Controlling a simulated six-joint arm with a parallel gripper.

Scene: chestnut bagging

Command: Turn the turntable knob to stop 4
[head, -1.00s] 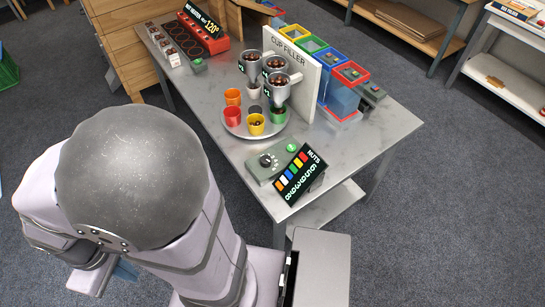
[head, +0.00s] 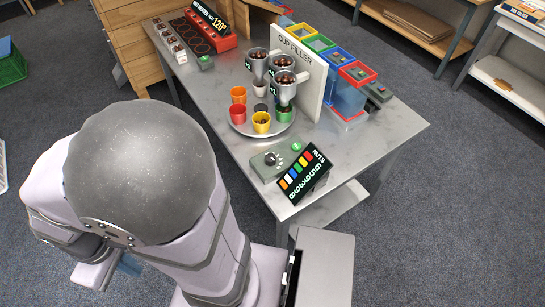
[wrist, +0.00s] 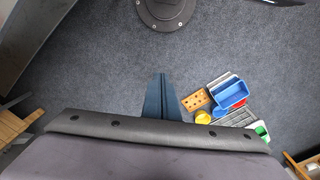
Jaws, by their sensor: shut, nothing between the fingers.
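The turntable knob (head: 271,159) is a small dark dial on a grey control box near the table's front edge; its pointer is too small to read. A green button (head: 296,147) sits beside it. The round turntable (head: 279,131) holds orange (head: 238,95), red (head: 239,113), yellow (head: 261,123), green (head: 284,115) and white (head: 260,87) cups below the metal funnels. My gripper (wrist: 161,78) has its dark blue fingers together and empty over the floor in the wrist view. In the head view my arm stands left of the table, and the gripper is mostly hidden behind it.
A black NUTS sign (head: 304,174) with coloured bars and numbers stands right beside the control box. The white CUP FILLER panel (head: 311,80) rises behind the turntable. The table's right front is clear. The wrist view shows coloured bins (wrist: 226,88) below.

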